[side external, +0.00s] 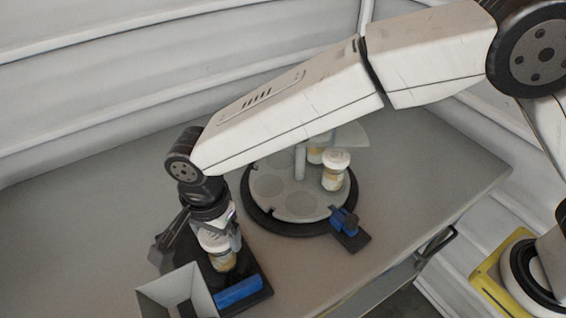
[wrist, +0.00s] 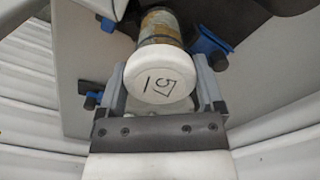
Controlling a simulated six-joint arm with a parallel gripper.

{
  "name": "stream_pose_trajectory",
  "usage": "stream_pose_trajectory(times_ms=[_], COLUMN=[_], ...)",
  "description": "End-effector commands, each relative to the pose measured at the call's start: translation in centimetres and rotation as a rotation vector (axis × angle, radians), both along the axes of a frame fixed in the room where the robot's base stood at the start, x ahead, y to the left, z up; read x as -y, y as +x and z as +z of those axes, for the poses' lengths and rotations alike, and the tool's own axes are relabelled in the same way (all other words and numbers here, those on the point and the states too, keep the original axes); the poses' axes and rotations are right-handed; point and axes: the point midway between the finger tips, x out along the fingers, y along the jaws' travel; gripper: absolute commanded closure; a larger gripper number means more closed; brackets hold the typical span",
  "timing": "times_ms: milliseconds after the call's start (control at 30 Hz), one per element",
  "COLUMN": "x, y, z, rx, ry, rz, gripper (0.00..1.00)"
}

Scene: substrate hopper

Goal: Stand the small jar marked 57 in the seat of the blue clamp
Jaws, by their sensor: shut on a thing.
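The small jar marked 57 (wrist: 165,85) has a white lid with the number facing the wrist camera and a tan-filled glass body. My gripper (wrist: 162,92) is shut on it, with one finger on each side of the lid. In the side view my gripper (side external: 217,238) holds the jar (side external: 222,263) roughly upright, low over a dark base at the lower left. A blue clamp jaw (side external: 239,291) lies on this base in front of the jar; blue parts (wrist: 207,42) also show in the wrist view. The seat is hidden, and I cannot tell whether the jar's bottom touches it.
A round turntable (side external: 270,212) stands right of my gripper, with empty round recesses and white-lidded jars (side external: 334,172) at its back right. A smaller blue-and-black fixture (side external: 346,224) sits at its front edge. A pale, open-topped hopper (side external: 178,290) stands close left of the dark base.

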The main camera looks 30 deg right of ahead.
Motion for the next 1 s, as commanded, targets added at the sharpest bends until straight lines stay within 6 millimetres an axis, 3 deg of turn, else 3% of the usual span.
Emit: stream_pose_trajectory(times_ms=[500, 1000], x=[0.0, 0.0], y=[0.0, 0.0], z=[-3.2, -3.6], rx=[0.001, 0.002], ry=[0.001, 0.001], rz=[0.000, 0.000], gripper=[0.56, 0.56])
